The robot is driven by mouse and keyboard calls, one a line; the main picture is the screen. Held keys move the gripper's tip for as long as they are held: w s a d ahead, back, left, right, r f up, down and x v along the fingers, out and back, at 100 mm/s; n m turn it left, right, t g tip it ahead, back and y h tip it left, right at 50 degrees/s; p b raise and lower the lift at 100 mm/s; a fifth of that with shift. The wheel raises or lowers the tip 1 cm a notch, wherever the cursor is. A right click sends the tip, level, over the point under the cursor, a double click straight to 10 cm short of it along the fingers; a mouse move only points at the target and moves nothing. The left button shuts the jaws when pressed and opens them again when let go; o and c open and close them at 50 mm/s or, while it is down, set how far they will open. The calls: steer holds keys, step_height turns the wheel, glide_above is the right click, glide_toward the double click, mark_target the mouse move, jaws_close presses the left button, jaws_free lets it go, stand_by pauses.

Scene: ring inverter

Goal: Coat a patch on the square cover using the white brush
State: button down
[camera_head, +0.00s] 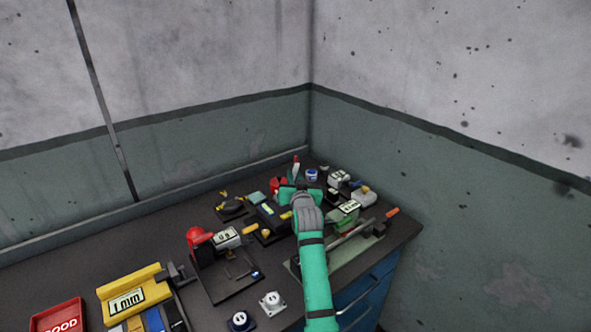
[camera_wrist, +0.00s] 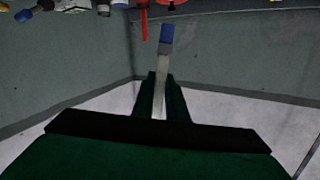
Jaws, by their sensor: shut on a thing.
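My gripper (camera_wrist: 159,92) is shut on a slim pale brush (camera_wrist: 162,68) with a blue end, seen in the wrist view. The brush points away from the fingers toward the bench items at the picture's top. In the head view my gripper (camera_head: 289,190) is over the back of the bench, and the arm hides much below it. I cannot make out the brush there. A small teal square piece (camera_head: 256,198) lies just left of my gripper; it may be the square cover, but I cannot tell surely. No coated patch can be made out.
The dark bench (camera_head: 155,247) is crowded around my gripper. A blue and white pot (camera_head: 312,175) stands behind it. A red-topped device (camera_head: 199,238), a yellow meter (camera_head: 133,292) and a red tray (camera_head: 58,318) are to the left. Walls close off the back and right.

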mark_target(294, 170)
steer(key=shift+r, duration=1.55)
steer(key=shift+f, duration=0.15)
